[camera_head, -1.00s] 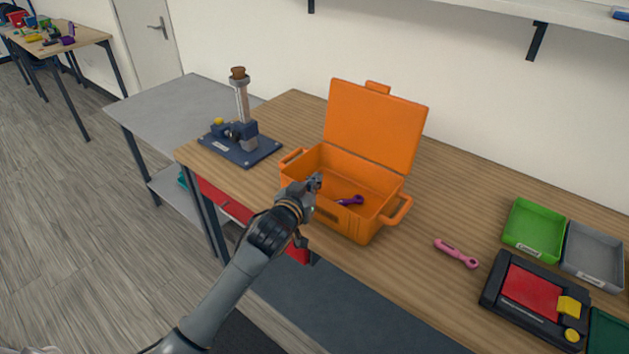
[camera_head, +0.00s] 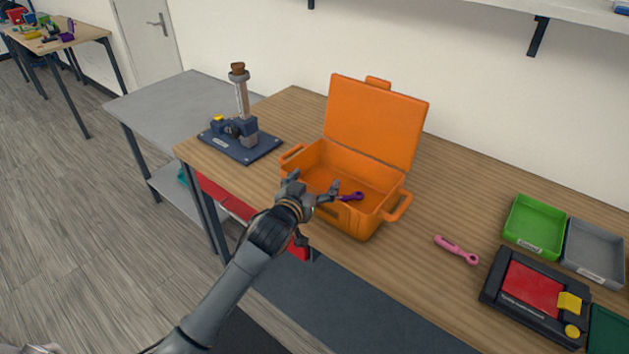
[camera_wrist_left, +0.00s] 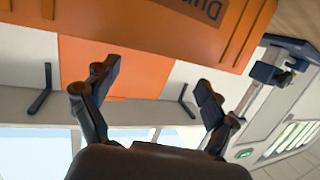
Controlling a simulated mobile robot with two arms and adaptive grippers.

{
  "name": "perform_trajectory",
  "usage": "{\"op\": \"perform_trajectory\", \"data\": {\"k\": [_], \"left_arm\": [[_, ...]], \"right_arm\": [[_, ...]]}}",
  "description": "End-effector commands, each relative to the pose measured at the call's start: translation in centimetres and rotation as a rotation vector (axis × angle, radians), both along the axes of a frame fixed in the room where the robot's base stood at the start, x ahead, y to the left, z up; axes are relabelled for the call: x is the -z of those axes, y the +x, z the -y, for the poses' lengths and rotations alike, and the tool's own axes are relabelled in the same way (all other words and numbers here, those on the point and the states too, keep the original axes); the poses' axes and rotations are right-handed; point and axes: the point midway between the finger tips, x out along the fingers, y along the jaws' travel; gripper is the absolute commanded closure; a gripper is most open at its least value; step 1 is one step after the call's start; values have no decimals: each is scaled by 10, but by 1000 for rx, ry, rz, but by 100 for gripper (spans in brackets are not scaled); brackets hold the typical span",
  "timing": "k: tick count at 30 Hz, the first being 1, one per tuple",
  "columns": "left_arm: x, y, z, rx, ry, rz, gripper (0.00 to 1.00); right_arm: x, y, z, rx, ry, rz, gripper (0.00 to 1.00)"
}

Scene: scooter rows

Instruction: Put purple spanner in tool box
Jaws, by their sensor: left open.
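The orange tool box (camera_head: 345,218) stands on the wooden workbench with its lid (camera_head: 375,125) up. The purple spanner (camera_head: 351,197) shows inside the box, near its front wall; its left end is close to my gripper's finger in the picture. My left gripper (camera_head: 316,184) is at the box's front left edge, fingers spread, with nothing between them. In the left wrist view the open fingers (camera_wrist_left: 150,92) show in front of the orange box (camera_wrist_left: 130,30), and the spanner is not visible there. My right gripper is not in view.
A pink spanner (camera_head: 457,250) lies on the bench (camera_head: 420,270) right of the box. Further right are a green tray (camera_head: 534,226), a grey tray (camera_head: 594,252) and a black case (camera_head: 535,296) with red inside. A blue stand (camera_head: 240,145) is left of the box.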

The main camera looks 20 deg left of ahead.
Motion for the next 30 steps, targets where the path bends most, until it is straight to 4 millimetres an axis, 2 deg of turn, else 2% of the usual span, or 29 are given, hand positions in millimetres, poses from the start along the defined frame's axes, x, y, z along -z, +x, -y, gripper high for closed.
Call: {"op": "perform_trajectory", "data": {"k": [6,10,12,24,30], "left_arm": [[-3,0,0,0,1,1,15],[-18,0,0,0,2,3,15],[-13,-11,-1,1,0,0,15],[-29,-90,-6,1,0,0,15],[-34,-112,-8,0,-1,0,15]], "right_arm": [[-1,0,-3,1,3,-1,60],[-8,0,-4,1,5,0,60],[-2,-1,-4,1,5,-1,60],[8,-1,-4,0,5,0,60],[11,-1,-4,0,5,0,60]]}}
